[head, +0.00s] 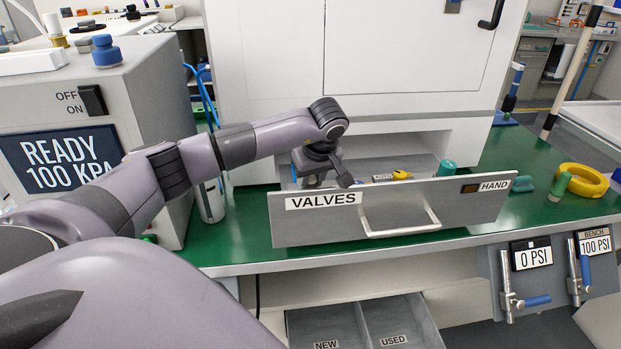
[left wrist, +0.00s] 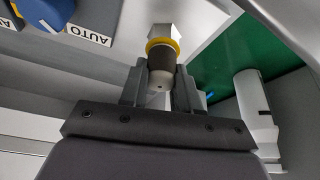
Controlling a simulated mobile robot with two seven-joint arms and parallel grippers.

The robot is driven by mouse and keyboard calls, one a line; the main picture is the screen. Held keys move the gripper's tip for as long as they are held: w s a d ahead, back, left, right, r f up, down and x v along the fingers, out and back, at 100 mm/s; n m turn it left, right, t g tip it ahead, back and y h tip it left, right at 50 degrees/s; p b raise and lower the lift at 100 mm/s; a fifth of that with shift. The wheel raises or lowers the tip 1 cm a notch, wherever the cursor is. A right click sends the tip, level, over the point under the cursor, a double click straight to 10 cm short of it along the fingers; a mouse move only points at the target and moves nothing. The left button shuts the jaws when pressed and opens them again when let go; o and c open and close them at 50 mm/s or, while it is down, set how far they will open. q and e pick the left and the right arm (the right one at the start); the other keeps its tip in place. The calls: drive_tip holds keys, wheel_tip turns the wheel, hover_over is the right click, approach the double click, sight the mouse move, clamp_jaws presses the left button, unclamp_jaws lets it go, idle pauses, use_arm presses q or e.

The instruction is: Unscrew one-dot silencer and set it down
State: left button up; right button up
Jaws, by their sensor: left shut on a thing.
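My left gripper (head: 314,179) reaches into the open drawer (head: 290,225) labelled VALVES, where its fingers are largely hidden behind the drawer front. In the left wrist view this gripper (left wrist: 161,78) is shut on the silencer (left wrist: 160,65), a dark cylinder with a yellow ring. A single small dot shows on its rounded end. Beyond the ring is a pale metal fitting (left wrist: 161,31); I cannot tell whether the silencer is still threaded into it. My right gripper is not in view.
A HAND label (head: 494,185) is on the drawer front. A yellow ring (head: 581,180) lies on the green bench at right. Below, an open drawer has bins marked NEW (head: 326,345) and USED (head: 394,340).

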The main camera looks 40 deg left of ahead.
use_arm(q)
drive_tip(key=n+g, duration=0.2)
drive_tip(key=n, duration=0.4)
drive_tip(key=n+g, duration=0.1)
drive_tip(key=n, duration=0.2)
drive_tip(key=n+g, duration=0.1)
drive_tip(key=n, duration=0.2)
drive_tip(key=shift+g+h, duration=0.3)
drive_tip(key=o, duration=0.8)
drive_tip(key=m+t, duration=0.1)
drive_tip(key=m, duration=0.2)
drive_tip(key=m+t+y, duration=0.1)
drive_tip(key=m, duration=0.2)
drive_tip(key=shift+s, duration=0.1)
drive_tip(key=m+t, duration=0.1)
drive_tip(key=m, duration=0.2)
drive_tip(key=m+t, duration=0.1)
drive_tip(key=m, duration=0.2)
drive_tip(key=shift+t, duration=0.3)
